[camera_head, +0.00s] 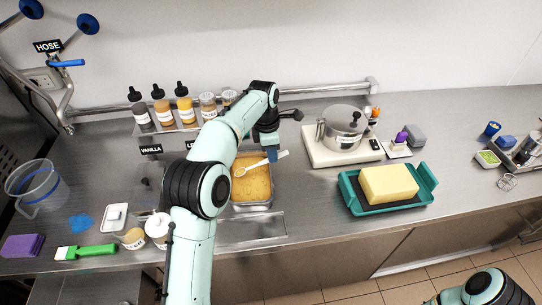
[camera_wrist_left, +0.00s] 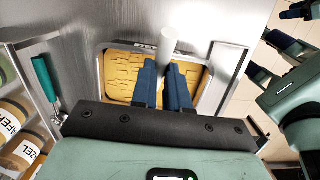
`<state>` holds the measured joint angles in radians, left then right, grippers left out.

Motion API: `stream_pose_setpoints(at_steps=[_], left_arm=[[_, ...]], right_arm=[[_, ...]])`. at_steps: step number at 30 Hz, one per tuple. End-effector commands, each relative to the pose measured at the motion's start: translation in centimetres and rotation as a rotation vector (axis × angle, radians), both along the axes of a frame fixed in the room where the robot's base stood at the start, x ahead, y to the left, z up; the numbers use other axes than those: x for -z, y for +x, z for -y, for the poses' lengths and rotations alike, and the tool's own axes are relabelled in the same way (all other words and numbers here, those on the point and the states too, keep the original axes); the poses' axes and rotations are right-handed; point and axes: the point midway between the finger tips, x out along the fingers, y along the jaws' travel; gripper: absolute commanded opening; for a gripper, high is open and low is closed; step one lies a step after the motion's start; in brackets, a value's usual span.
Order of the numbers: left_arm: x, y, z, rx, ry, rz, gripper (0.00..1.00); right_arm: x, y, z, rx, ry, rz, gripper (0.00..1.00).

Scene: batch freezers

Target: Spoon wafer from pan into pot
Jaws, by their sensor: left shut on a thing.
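The pan (camera_head: 270,206) is a metal tray of golden-yellow wafer (camera_head: 250,188), set at the counter's middle; the wafer also shows in the left wrist view (camera_wrist_left: 122,75). My left gripper (camera_head: 273,156) is over the pan's far part, its blue fingers (camera_wrist_left: 168,72) shut on a white spoon (camera_head: 252,167). Whether the spoon carries wafer is too small to tell. The metal pot (camera_head: 343,132) stands right of the pan, with a lid (camera_head: 346,116) on it.
The pot stands on a white hot plate (camera_head: 318,153). A teal tray (camera_head: 428,187) with a yellow block (camera_head: 388,183) lies in front of it. Several bottles and jars (camera_head: 185,103) stand in a rack behind my left arm. A green-handled brush (camera_head: 88,252) lies at the left.

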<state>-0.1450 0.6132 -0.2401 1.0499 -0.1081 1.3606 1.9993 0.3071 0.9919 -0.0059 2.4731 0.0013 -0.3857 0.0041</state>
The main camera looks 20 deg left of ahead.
Motion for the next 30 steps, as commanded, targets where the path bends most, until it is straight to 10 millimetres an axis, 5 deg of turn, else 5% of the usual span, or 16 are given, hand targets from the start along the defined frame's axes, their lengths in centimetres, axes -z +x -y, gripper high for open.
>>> stream_pose_setpoints(at_steps=[6, 18, 30], left_arm=[[-1.6, 0.1, 0.2, 0.001, 0.0, 0.002, 0.0], [-1.5, 1.4, 2.4, 0.003, 0.258, -0.133, 0.0], [-1.6, 1.5, 2.9, 0.001, 0.313, -0.162, 0.0]], right_arm=[[0.0, 0.0, 0.0, 0.0, 0.0, 0.0, 0.47], [0.0, 0.0, 0.0, 0.0, 0.0, 0.0, 0.47], [0.0, 0.0, 0.0, 0.0, 0.0, 0.0, 0.47]])
